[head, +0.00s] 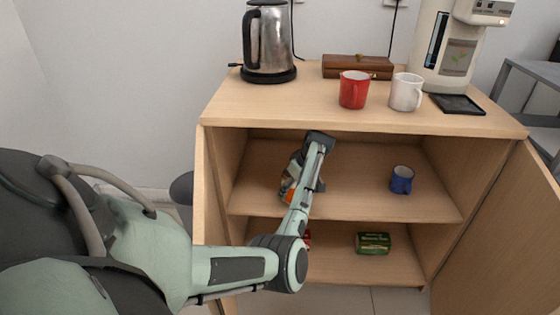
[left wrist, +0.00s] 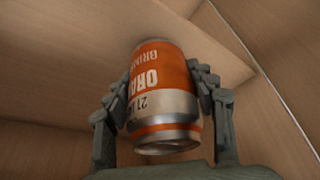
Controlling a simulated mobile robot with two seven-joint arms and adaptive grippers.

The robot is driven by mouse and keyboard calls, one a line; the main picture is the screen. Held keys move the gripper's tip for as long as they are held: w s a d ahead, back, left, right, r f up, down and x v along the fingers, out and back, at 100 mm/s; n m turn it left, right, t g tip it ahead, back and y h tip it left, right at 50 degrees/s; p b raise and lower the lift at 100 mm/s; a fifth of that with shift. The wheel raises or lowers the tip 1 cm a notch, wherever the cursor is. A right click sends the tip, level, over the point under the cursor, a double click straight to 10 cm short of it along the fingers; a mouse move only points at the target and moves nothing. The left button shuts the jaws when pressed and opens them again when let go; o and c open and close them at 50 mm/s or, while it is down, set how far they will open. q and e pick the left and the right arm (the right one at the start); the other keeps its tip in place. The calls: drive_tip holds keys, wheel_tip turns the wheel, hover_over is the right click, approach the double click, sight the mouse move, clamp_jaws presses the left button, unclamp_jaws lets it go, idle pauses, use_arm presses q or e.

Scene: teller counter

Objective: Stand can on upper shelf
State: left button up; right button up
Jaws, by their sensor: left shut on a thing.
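The orange and white can (head: 287,189) is inside the upper compartment of the open cabinet, toward its left side. My left gripper (head: 293,178) reaches in there, and my own arm and hand hide much of the can. In the left wrist view the can (left wrist: 165,80) sits between the two fingers of the left gripper (left wrist: 162,88), which is shut on it. Its lettering appears upside down in that view. The upper shelf (head: 345,204) is a light wood board; whether the can touches it I cannot tell. My right gripper is not in view.
A blue mug (head: 402,180) stands on the upper shelf to the right. A green box (head: 373,243) and a partly hidden red thing (head: 307,238) are below. The countertop holds a kettle (head: 268,45), a red mug (head: 354,90) and a white mug (head: 406,92). The right door (head: 500,235) stands open.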

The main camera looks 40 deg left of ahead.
use_arm(q)
drive_tip(key=a, duration=0.5)
drive_tip(key=shift+w+a, duration=0.1)
drive_tip(key=shift+w, duration=0.15)
drive_tip(key=a+b, duration=0.1)
drive_tip(key=a, duration=0.3)
drive_tip(key=shift+w, duration=0.15)
drive_tip(key=shift+f, duration=0.8)
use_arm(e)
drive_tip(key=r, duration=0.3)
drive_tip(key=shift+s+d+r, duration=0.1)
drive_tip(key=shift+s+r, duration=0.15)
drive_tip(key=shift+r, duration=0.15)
use_arm(q)
drive_tip(key=shift+f, duration=0.1)
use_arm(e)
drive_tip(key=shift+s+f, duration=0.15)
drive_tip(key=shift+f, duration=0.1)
use_arm(q)
drive_tip(key=o, duration=1.4)
drive_tip(key=shift+d, duration=0.1)
drive_tip(key=shift+o, duration=0.3)
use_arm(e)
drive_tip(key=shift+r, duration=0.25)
